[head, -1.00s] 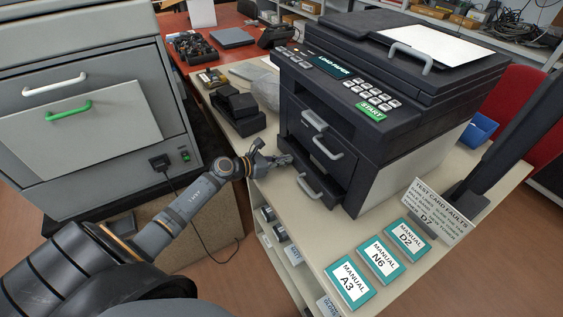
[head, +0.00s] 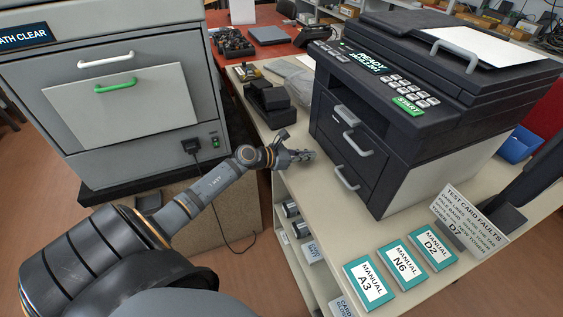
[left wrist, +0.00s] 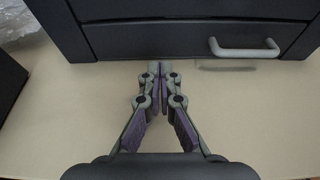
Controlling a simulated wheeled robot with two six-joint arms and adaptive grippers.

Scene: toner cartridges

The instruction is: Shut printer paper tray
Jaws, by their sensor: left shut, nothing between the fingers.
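The dark printer (head: 400,120) stands on the pale bench, and its display reads READY. Its lowest front drawer, the paper tray (head: 338,160), has a grey handle (head: 347,178) and looks flush with the printer front. In the left wrist view the tray front (left wrist: 150,40) is a dark panel, with the handle (left wrist: 243,51) to the right of the fingers. My left gripper (head: 308,155) is shut and empty, low at the left part of the tray front. Its fingertips (left wrist: 160,66) are at the panel's lower edge; I cannot tell whether they touch it. My right gripper is not in view.
A grey cabinet (head: 180,60) with white and green handles stands left. Black cartridges (head: 268,97) and a clear plastic bag (head: 295,78) lie behind my gripper. Bench beside the gripper is clear.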

